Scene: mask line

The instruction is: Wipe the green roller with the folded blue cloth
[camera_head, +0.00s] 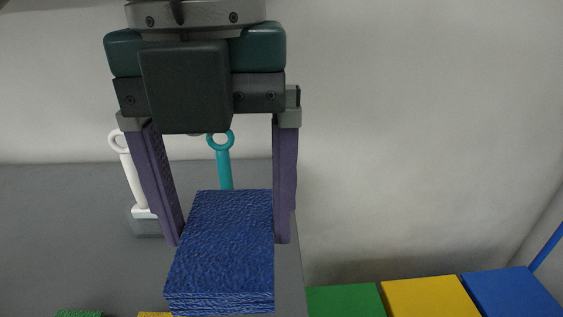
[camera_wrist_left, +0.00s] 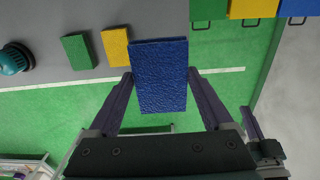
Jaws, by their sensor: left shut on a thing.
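My left gripper (camera_head: 229,238) hangs into the head view from the top, its two purple fingers on either side of the folded blue cloth (camera_head: 225,245). It is shut on the cloth. In the left wrist view the cloth (camera_wrist_left: 161,90) lies between the fingertips (camera_wrist_left: 160,78), flat and textured, with layers showing at its edge in the head view. No thing is plainly recognizable as the green roller. A teal upright handle with a ring top (camera_head: 224,165) stands behind the gripper, its lower end hidden by the cloth.
A white ring-topped handle (camera_head: 124,165) stands on a grey base at left. Green (camera_wrist_left: 78,51) and yellow (camera_wrist_left: 115,46) folded cloths lie on the grey table (camera_head: 60,230). A teal round object (camera_wrist_left: 14,58) sits beyond. Green (camera_head: 345,300), yellow (camera_head: 430,297) and blue (camera_head: 510,292) boxes stand right.

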